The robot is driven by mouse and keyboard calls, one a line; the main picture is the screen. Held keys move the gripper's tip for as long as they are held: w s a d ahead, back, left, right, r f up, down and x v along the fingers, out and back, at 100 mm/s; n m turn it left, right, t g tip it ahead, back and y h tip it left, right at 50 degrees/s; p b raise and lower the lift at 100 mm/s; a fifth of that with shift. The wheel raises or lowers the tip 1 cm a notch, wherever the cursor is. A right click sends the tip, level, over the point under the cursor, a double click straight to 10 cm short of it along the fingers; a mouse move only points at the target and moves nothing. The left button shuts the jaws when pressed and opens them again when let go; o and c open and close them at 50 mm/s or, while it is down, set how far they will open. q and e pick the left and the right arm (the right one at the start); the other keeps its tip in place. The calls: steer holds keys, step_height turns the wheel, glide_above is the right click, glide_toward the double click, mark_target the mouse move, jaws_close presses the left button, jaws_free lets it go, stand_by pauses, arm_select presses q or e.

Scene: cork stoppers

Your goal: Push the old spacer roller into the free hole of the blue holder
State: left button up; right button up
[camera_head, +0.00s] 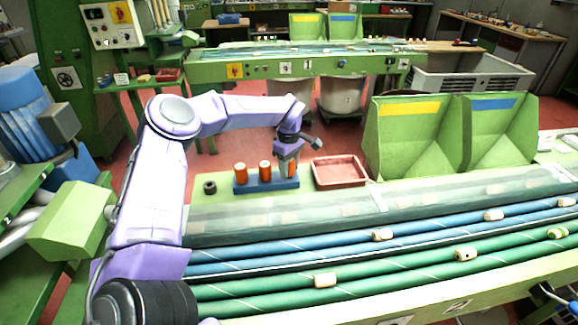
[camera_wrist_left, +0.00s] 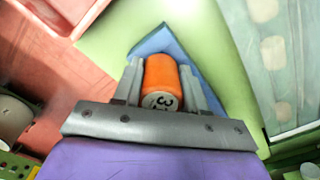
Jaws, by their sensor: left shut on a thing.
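The blue holder (camera_head: 262,186) stands on the green table, with two orange rollers (camera_head: 240,173) upright in its left and middle places. My left gripper (camera_head: 288,170) points down over the right end of the holder. It is shut on another orange roller (camera_wrist_left: 160,74), whose end facing the wrist camera carries a dark "3" mark. In the left wrist view my left gripper (camera_wrist_left: 162,84) has a finger on each side of this roller, and the blue holder (camera_wrist_left: 152,45) shows behind it. The roller's lower end is hidden, so I cannot tell how deep it sits. My right gripper is not in view.
A small dark ring-shaped part (camera_head: 210,187) lies left of the holder. An empty reddish tray (camera_head: 339,172) stands close to its right. Green bins (camera_head: 413,140) stand farther right. Long blue and green tubes (camera_head: 400,262) run across the front.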

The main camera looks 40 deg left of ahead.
arm_select(q)
steer(key=shift+f, duration=0.5)
steer(key=o, duration=1.2)
steer(key=shift+c, duration=0.2)
step_height(320, 180, up, 11)
steer(key=shift+f+b, duration=0.2)
steer(key=shift+b, duration=0.85)
